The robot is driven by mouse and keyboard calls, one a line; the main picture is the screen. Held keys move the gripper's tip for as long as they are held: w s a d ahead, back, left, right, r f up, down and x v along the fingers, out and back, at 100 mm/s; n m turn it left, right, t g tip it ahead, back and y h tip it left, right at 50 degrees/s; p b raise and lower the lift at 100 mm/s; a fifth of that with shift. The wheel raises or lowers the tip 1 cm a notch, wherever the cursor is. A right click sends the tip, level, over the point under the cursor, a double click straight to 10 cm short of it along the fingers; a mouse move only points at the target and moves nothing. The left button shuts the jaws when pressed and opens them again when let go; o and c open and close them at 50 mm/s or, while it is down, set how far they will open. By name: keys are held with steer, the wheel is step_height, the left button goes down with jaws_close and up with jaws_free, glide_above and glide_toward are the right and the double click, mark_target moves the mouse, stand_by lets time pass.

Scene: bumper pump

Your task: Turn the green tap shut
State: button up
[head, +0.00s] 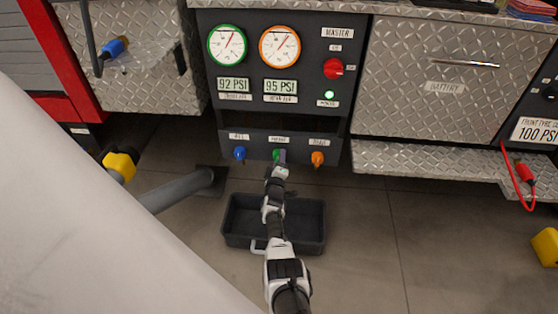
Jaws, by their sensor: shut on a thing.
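The green tap (275,155) is the middle one of three taps on the low dark panel (330,148) of the pump. My gripper (280,161) is at the green tap and shut on it, covering much of its handle. The handle's exact angle is hard to tell. The blue tap (239,153) is to the left and the orange tap (317,158) to the right, both apart from my gripper.
A black tray (314,240) lies on the floor below the taps, under my arm. Above are two gauges, reading 92 PSI (233,84) and 95 PSI (280,86), and a red master switch (333,68). A grey pipe (180,190) lies left.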

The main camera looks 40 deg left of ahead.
steer(key=shift+s+a+n, duration=0.1)
steer(key=shift+a+n, duration=0.05)
steer(key=shift+n, duration=0.75)
steer(key=o, duration=0.9)
steer(key=shift+f, duration=0.1)
